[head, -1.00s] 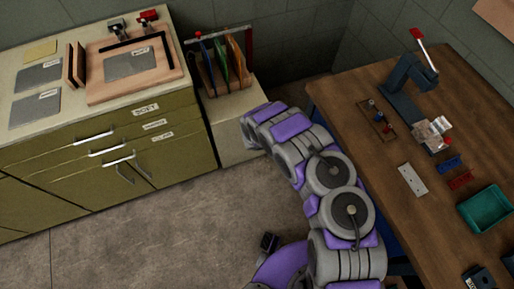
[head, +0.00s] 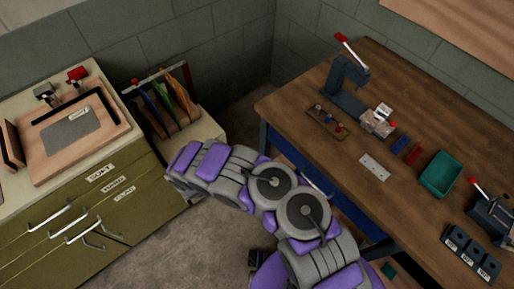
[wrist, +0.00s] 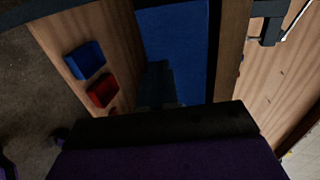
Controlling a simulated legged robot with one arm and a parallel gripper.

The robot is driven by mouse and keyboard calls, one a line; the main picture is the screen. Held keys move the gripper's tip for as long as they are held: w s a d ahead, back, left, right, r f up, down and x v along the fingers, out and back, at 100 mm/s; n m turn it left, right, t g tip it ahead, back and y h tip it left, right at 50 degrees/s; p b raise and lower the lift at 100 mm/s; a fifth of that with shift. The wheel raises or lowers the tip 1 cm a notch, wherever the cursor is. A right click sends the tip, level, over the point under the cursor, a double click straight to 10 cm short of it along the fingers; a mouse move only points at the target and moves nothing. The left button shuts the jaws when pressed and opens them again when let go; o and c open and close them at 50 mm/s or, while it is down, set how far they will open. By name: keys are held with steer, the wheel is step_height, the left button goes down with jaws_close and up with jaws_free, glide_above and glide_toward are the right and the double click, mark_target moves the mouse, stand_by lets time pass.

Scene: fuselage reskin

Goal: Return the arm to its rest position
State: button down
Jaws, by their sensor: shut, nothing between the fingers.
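My purple and grey arm reaches from the bottom of the head view up and left, over the floor between the cabinet and the workbench (head: 330,165). Its far end is near the low rack stand. My gripper's fingers are not clear in the head view. In the wrist view, my gripper (wrist: 156,85) appears as a dark narrow shape against a blue surface, above the broad black and purple body at the bottom. It looks shut, with nothing seen in it.
The olive cabinet (head: 110,215) stands left, with a wooden board and grey sheet on top. A rack (head: 165,100) of coloured panels stands behind my arm. The workbench holds a clamp press (head: 345,85), a green bin (head: 440,174) and small parts. Floor shows between them.

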steer(key=w+d+r+m+g+h, duration=0.1)
steer(key=d+r+m+g+h, duration=0.15)
steer(key=d+r+m, duration=0.55)
steer(key=d+r+m+g+h, duration=0.1)
steer(key=d+r+m+g, duration=0.3)
steer(key=r, duration=0.6)
steer(key=s+d+r+m+g+y, duration=0.1)
steer(key=s+d+r+m+g, duration=0.2)
steer(key=s+d+r+m, duration=0.35)
steer(key=s+d+r+m+g+y, duration=0.2)
steer(key=s+d+r+m+g, duration=0.15)
steer(key=d+r+m, duration=0.45)
steer(key=s+d+r+m+g+y, duration=0.15)
steer(key=s+r+m+y, duration=0.25)
steer(key=s+m, duration=0.55)
steer(key=s+a+r+m+t+y, duration=0.1)
steer(key=s+a+m+y, duration=0.2)
steer(key=s, duration=0.5)
steer(key=s+a+r+m+t+y, duration=0.1)
steer(key=s+a+m+y, duration=0.2)
steer(key=s+m, duration=0.3)
steer(key=shift+s+a+y+p, duration=0.25)
steer(key=shift+s+y, duration=0.2)
steer(key=shift+s, duration=0.65)
